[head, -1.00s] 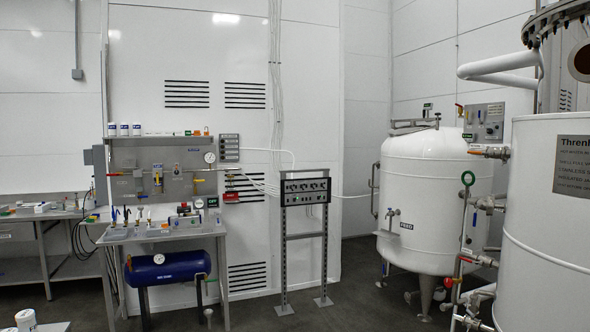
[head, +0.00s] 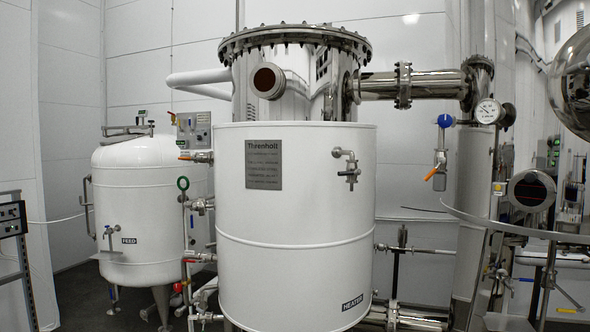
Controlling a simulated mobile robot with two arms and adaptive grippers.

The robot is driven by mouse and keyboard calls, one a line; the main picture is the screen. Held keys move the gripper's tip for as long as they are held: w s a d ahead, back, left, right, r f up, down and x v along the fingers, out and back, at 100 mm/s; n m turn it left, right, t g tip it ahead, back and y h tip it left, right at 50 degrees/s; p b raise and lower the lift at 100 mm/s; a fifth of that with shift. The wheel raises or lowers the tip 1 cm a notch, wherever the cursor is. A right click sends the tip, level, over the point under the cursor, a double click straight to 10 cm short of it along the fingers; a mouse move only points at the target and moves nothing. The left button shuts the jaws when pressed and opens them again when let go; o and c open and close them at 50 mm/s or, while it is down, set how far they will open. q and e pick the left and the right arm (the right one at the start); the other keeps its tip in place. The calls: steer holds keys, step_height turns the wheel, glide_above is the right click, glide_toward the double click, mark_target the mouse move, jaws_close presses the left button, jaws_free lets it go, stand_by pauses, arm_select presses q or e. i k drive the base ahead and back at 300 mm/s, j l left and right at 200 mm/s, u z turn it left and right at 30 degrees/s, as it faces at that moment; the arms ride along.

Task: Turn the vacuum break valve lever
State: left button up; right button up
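No lever in view carries a readable vacuum break label, so I cannot tell which is the named one. A vertical valve line with a blue round knob (head: 445,120) hangs right of the heater tank, and an orange lever (head: 435,174) slants down-left at its lower end. A red-orange lever (head: 187,158) is on a fitting between the two white tanks. A small tap (head: 348,169) sits on the heater tank's front. Neither of my grippers is in view.
The large white heater tank (head: 295,270) fills the middle. The white feed tank (head: 140,190) stands to its left. A pressure gauge (head: 488,111) is on the steel column at right. Pipes (head: 420,318) run low beside the heater. A control rack (head: 12,225) is at the left edge.

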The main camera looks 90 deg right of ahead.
mark_target(441, 160)
steer(key=z, duration=3.45)
steer(key=i+z, duration=0.15)
